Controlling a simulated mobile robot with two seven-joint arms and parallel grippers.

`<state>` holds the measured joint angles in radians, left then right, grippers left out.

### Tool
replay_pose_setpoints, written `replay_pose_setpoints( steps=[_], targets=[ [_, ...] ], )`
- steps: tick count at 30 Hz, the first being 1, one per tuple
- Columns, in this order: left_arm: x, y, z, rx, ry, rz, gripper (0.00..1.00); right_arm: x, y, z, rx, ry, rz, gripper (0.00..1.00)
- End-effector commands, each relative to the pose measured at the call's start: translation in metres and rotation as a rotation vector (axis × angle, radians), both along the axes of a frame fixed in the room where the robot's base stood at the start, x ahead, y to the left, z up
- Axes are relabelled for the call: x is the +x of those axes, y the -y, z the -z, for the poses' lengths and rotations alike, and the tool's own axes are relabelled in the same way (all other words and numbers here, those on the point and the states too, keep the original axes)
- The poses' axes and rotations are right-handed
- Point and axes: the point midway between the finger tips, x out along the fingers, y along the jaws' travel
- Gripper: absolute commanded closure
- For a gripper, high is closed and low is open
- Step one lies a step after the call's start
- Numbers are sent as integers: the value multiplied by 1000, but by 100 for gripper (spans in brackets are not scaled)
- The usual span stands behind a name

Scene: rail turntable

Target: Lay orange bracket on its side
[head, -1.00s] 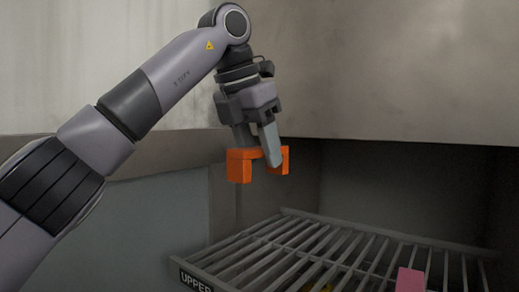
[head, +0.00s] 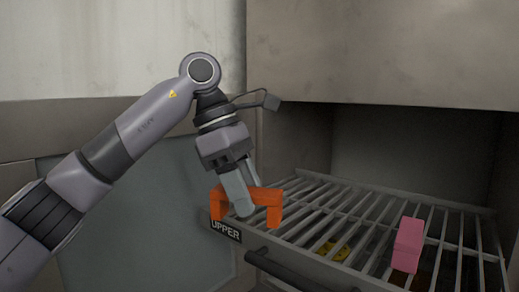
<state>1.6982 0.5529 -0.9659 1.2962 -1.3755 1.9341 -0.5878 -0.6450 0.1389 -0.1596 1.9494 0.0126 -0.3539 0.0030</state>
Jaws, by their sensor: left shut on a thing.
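The orange bracket (head: 267,198) is a U-shaped piece with two legs pointing down, in the middle of the head view. My left gripper (head: 241,204) is shut on it, with its fingers around the crossbar from above. The bracket is at the front left corner of the slatted upper rack (head: 330,192), near the UPPER label (head: 226,231). I cannot tell whether its legs touch the rack. The gripper fingers hide part of the bracket. My right gripper is not in view.
A pink block (head: 408,245) stands on the right part of the rack. A yellow thing (head: 333,250) shows between the slats, lower down. A dark handle bar (head: 285,270) runs below the rack's front edge. The rack's middle slats are clear.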

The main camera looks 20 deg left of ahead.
Motion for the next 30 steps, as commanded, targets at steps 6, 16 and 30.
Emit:
replay_pose_setpoints(
  steps=[6,16,30],
  targets=[
    [-21,-9,47,-3,-3,393,96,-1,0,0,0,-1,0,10],
    [-49,-23,110,0,-2,943,96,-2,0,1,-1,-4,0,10],
    [-70,-31,156,7,2,1373,96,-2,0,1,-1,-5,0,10]
  ],
)
